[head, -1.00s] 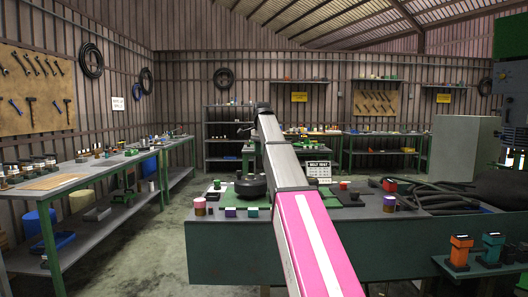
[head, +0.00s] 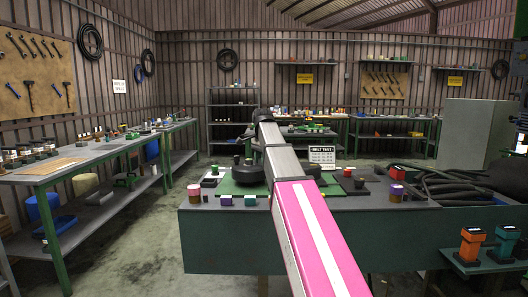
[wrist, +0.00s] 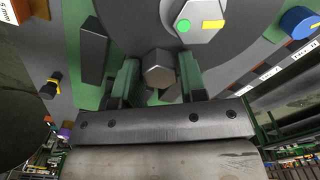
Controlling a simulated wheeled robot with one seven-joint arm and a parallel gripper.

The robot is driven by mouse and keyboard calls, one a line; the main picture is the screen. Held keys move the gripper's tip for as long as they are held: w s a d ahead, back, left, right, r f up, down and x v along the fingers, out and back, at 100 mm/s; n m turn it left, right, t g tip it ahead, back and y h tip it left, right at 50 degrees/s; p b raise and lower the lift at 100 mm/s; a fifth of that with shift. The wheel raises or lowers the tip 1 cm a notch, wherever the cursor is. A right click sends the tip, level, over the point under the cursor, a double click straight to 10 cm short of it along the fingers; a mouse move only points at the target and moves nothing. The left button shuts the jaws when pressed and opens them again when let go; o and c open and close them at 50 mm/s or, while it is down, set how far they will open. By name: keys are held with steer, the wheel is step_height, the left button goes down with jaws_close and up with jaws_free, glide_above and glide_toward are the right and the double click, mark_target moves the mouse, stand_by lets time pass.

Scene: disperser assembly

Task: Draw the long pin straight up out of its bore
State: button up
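In the wrist view a dark hexagonal head (wrist: 158,68), which looks like the top of the long pin, sits between the two fingers of my gripper (wrist: 158,82). The fingers stand apart on either side of it, with a narrow gap showing at the right; I cannot tell whether the left one touches. The pin's shaft and its bore are hidden below the head. A large grey round body with a lighter hexagonal plate (wrist: 200,18) lies just beyond. In the head view my arm hides my gripper and the pin; a dark round body (head: 249,174) stands on the green mat (head: 229,187).
In the wrist view a dark block (wrist: 94,50) and a blue knob (wrist: 298,22) stand near the fingers.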

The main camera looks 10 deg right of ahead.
steer(key=shift+f, duration=0.1)
steer(key=c, duration=0.7)
steer(key=shift+r, duration=0.2)
steer(key=shift+r, duration=4.7)
